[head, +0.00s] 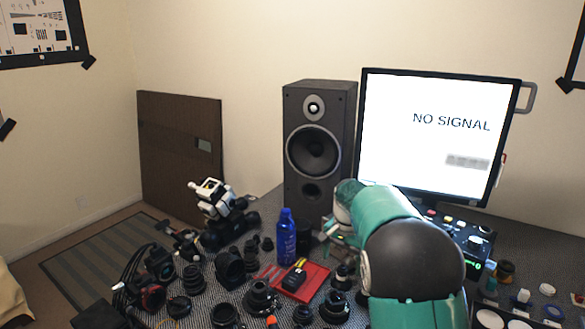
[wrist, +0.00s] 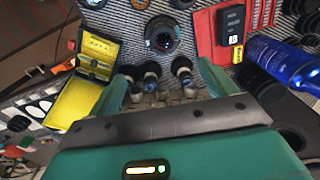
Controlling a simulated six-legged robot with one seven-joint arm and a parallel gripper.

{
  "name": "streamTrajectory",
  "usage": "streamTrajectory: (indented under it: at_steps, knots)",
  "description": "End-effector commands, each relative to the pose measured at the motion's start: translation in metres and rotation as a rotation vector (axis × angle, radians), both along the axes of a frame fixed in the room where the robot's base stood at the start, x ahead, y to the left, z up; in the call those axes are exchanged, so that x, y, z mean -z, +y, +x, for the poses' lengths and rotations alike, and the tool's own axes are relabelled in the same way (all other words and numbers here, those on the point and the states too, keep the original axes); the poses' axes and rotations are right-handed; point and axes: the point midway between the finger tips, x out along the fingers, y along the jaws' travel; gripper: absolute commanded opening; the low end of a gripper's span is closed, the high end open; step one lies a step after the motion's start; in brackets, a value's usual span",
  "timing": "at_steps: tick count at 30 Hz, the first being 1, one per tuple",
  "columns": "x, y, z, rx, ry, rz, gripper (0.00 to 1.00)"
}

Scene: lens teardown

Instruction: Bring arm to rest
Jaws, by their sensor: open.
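My teal and black arm rises in the right foreground of the head view and bends down toward the cluttered table. My gripper (wrist: 163,85) shows in the wrist view with its two teal fingers spread apart and nothing clasped between them. Several small dark cylindrical parts (wrist: 152,72) show in the gap between the fingers; their distance from the fingertips is hard to tell. In the head view the fingers are mostly hidden behind my arm.
A blue bottle (head: 286,240) stands beside a red tray (head: 315,278) bearing a black block. Lenses crowd the table to the left. A speaker (head: 316,150) and monitor (head: 435,135) stand behind. A yellow case (wrist: 88,80) and dark lens ring (wrist: 163,35) lie near my gripper.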

Motion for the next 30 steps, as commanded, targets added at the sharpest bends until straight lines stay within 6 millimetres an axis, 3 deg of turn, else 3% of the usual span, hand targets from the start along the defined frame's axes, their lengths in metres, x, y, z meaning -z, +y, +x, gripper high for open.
streamTrajectory:
  at_steps: [1,6,15,23,30]
  knots:
    - [-0.019,-0.001,-0.011,-0.018,-0.022,0.006,0.84]
    - [-0.068,-0.003,-0.056,-0.105,-0.089,0.019,0.84]
    - [-0.127,-0.003,-0.149,-0.271,-0.208,0.007,0.84]
    - [-0.149,0.000,-0.234,-0.422,-0.310,-0.041,0.84]
    - [-0.143,0.002,-0.309,-0.558,-0.397,-0.114,0.84]
